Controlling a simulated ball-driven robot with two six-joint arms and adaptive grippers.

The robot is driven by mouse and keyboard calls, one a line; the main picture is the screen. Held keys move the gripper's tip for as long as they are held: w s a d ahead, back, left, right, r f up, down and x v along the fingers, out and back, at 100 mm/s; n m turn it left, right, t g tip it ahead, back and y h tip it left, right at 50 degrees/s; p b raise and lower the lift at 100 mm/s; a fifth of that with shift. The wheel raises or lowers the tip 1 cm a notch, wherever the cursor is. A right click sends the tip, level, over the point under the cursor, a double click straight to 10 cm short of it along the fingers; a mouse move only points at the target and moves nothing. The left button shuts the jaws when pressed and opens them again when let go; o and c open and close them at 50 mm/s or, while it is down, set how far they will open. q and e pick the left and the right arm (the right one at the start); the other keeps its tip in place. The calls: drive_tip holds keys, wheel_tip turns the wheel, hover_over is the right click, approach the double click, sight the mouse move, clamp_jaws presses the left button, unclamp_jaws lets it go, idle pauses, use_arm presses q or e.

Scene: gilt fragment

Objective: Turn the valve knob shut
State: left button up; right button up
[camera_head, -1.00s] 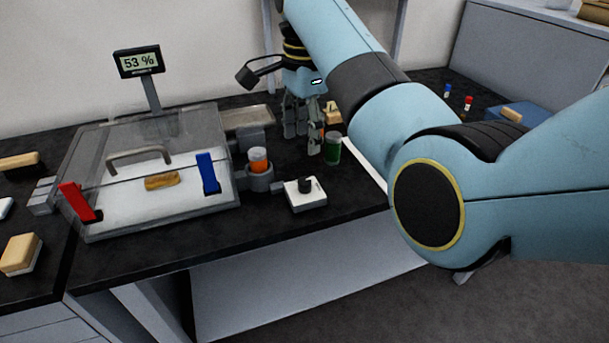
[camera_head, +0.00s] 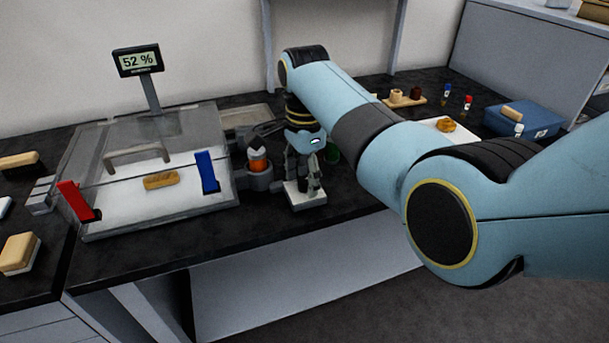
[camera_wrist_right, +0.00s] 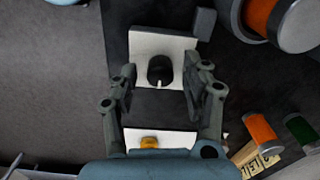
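The valve knob (camera_wrist_right: 161,71) is a black round knob with a white mark, on a white square base (camera_wrist_right: 146,44). In the head view the white base (camera_head: 291,196) stands near the bench's front edge, and my gripper hides the knob there. My right gripper (camera_head: 303,190) points down right over the base. In the right wrist view my right gripper (camera_wrist_right: 160,82) is open, with one finger on each side of the knob and gaps visible between. I cannot tell whether the fingertips are level with the knob. My left gripper is not in view.
A clear chamber (camera_head: 120,200) with red and blue latches stands left of the valve, beside a display (camera_head: 138,61) reading 52 %. A holder with an orange jar (camera_head: 257,160) is close to my right gripper. A green jar (camera_head: 332,152) is just behind it.

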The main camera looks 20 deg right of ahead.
clamp_jaws()
drive_tip(key=n+p, duration=0.2)
drive_tip(key=shift+r+n+p, duration=0.25)
drive_tip(key=shift+n+p, duration=0.05)
drive_tip(key=shift+p, duration=0.1)
drive_tip(key=n+p, duration=0.2)
drive_tip(key=n, duration=0.1)
drive_tip(key=shift+n, duration=0.3)
drive_tip(key=n+p, duration=0.2)
drive_tip(key=n, duration=0.3)
drive_tip(key=shift+w+f, duration=0.1)
drive_tip(key=n+p, duration=0.1)
drive_tip(key=n, duration=0.2)
drive_tip(key=shift+n, duration=0.4)
drive_tip(key=shift+n+p, duration=0.3)
drive_tip(key=shift+n, duration=1.1)
